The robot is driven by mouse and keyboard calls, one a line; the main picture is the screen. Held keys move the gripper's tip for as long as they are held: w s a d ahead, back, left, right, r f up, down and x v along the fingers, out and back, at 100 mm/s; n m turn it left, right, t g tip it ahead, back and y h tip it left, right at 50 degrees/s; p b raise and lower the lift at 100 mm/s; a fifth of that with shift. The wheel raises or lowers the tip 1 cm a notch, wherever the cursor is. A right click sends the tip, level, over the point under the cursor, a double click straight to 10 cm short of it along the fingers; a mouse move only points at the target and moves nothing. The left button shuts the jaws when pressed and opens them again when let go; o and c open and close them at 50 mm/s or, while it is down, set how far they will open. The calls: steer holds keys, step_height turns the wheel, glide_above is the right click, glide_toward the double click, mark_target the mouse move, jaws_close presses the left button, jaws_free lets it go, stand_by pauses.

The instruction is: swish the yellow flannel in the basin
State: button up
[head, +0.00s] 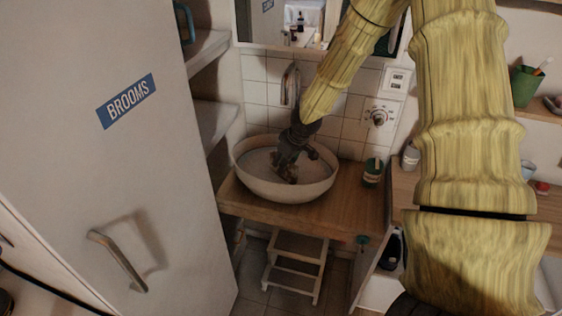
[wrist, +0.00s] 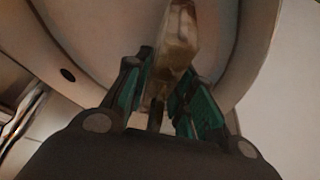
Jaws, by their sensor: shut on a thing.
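The basin (head: 262,190) is a round cream bowl on a wooden counter. It looks to hold water, with a greyish surface inside. My gripper (head: 287,166) reaches down into it from above. In the wrist view my gripper (wrist: 160,78) is shut on a pale yellow-brown cloth, the flannel (wrist: 181,38), which extends beyond the fingertips inside the basin's curved wall (wrist: 255,45). In the head view the dark fingers hide most of the flannel, and I cannot tell how deep it sits.
The wooden counter (head: 350,205) carries a green-labelled jar (head: 373,171) right of the basin. A tap (head: 290,85) stands behind, close to my forearm. A tall door marked BROOMS (head: 130,180) fills the left. A small step stool (head: 297,262) stands below.

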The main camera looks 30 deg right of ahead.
steer(key=shift+s+d+p, duration=0.55)
steer(key=shift+s+d, duration=0.75)
steer(key=shift+s, duration=0.25)
steer(key=shift+c, duration=0.6)
steer(key=shift+w+a, duration=0.65)
steer(key=shift+w, duration=0.15)
steer(key=shift+w+a, duration=0.6)
steer(key=shift+w, duration=0.2)
steer(key=shift+c, duration=0.7)
steer(key=shift+w+a+p, duration=0.5)
steer(key=shift+w+a, duration=1.5)
steer(key=shift+w, duration=0.2)
steer(key=shift+s+d+p, duration=0.7)
steer(key=shift+s+d, duration=0.95)
steer(key=shift+s, duration=0.25)
